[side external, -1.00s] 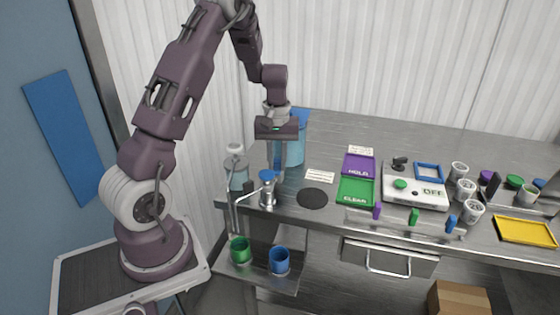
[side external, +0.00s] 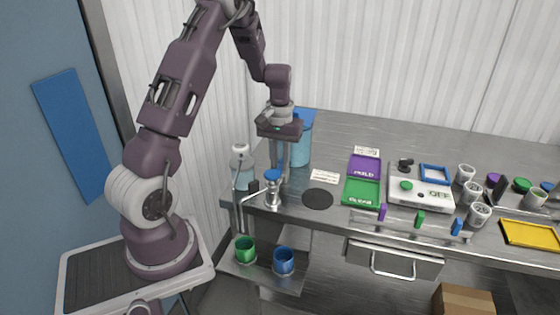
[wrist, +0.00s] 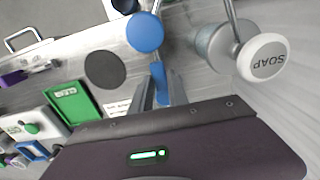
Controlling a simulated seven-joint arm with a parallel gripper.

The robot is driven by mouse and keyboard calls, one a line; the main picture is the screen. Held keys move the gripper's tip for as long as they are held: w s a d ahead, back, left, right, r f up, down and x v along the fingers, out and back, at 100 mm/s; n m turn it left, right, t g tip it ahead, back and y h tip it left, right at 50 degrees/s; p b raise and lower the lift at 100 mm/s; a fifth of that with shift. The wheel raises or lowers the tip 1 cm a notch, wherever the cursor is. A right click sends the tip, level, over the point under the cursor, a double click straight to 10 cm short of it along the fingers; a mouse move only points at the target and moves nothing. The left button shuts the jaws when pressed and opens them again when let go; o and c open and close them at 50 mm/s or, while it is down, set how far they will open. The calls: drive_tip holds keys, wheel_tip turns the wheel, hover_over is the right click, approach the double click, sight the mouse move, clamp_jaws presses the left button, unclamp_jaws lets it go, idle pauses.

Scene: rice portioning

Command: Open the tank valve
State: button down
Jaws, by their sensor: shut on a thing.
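The tank (side external: 300,148) is a light blue, see-through container at the back left of the counter. In front of it stands a metal tap with a round blue top (side external: 272,175); the top also shows in the wrist view (wrist: 145,33). A blue lever (wrist: 158,78) runs from this top to my gripper. My gripper (side external: 278,178) points down beside the tap, and in the wrist view (wrist: 160,92) its fingers are shut on the lever. The lever's far end is partly hidden by the fingers.
A soap bottle (wrist: 262,60) stands close to the tap. A green cup (side external: 245,250) and a blue cup (side external: 284,262) sit on a low shelf below. A black disc (side external: 318,198), a purple tray (side external: 364,168) and a green tray (side external: 361,192) lie to the right.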

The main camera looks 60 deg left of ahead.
drive_tip(key=c, duration=1.3)
unclamp_jaws()
wheel_tip(320, 180, up, 7)
drive_tip(key=shift+r, duration=0.1)
drive_tip(key=s+d+r+m+t, duration=0.3)
drive_tip(key=s+d+r+m, duration=0.15)
drive_tip(key=d+r, duration=0.8)
drive_tip(key=s+d+m+t, duration=0.1)
drive_tip(key=s+d, duration=0.2)
drive_tip(key=s, duration=0.2)
drive_tip(key=s+d+m, duration=0.2)
drive_tip(key=s+d, duration=0.2)
drive_tip(key=s+d+m+t, duration=0.1)
drive_tip(key=s+d, duration=0.3)
drive_tip(key=s, duration=0.1)
drive_tip(key=shift+s+d+r+t, duration=0.2)
drive_tip(key=shift+s+r+t, duration=0.1)
